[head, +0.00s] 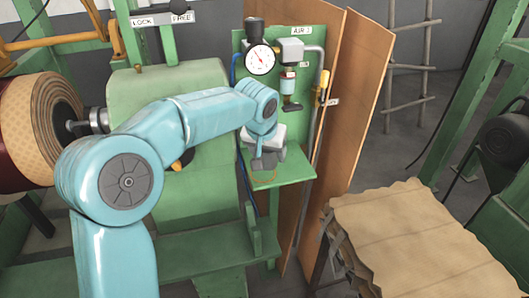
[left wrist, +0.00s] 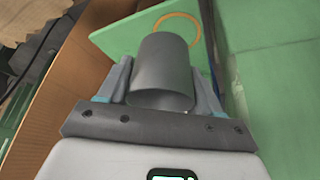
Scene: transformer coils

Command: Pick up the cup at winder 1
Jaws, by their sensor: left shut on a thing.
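The cup (left wrist: 163,72) is a plain dark grey cylinder, seen large in the left wrist view. My left gripper (left wrist: 161,85) has one finger on each side of the cup and is shut on it. In the head view my left gripper (head: 268,158) is over the small green shelf (head: 295,174) under the air gauge panel; the cup cannot be clearly told apart from the gripper there. A thin orange ring (left wrist: 181,16) shows on the green shelf (left wrist: 118,38) beyond the cup. My right gripper is in neither view.
The green panel holds a round gauge (head: 260,59) and an air regulator (head: 290,75). Brown boards (head: 355,90) stand right of the shelf. A green machine housing (head: 140,95) and a large coil (head: 30,125) are at left. A paper-covered stack (head: 430,240) stands at lower right.

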